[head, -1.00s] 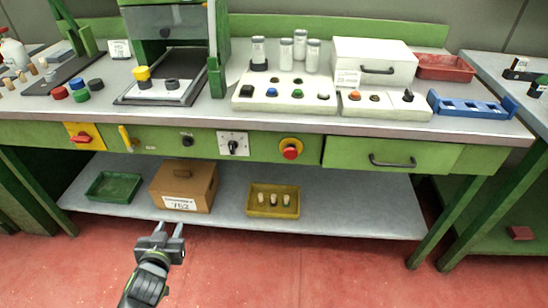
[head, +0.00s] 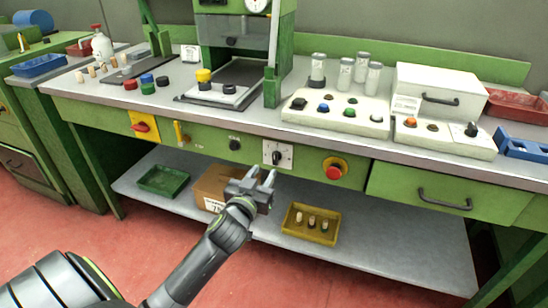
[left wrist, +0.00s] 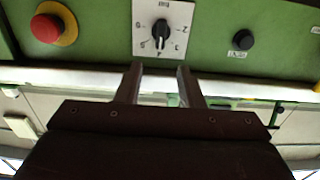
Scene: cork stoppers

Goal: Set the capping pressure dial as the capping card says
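The dial (head: 277,154) is a black knob on a white square plate with numerals, on the bench's green front panel. The left wrist view shows the dial (left wrist: 161,30) upside down, its pale pointer mark toward the picture's bottom; the numerals are small. My left gripper (head: 261,175) is open and empty, below the dial and apart from it. In the left wrist view its fingers (left wrist: 159,70) point at the dial's plate with a gap between them. A small white card (head: 190,53) stands at the bench's back left; its text is unreadable, so I cannot tell whether it is the capping card. My right gripper is out of view.
A red button (head: 334,171) on yellow sits right of the dial. A small black knob (head: 234,144), a yellow lever (head: 179,132) and a red switch (head: 142,126) sit left. The lower shelf holds a yellow tray (head: 297,234), a cardboard box (head: 209,184) and a green tray (head: 151,183).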

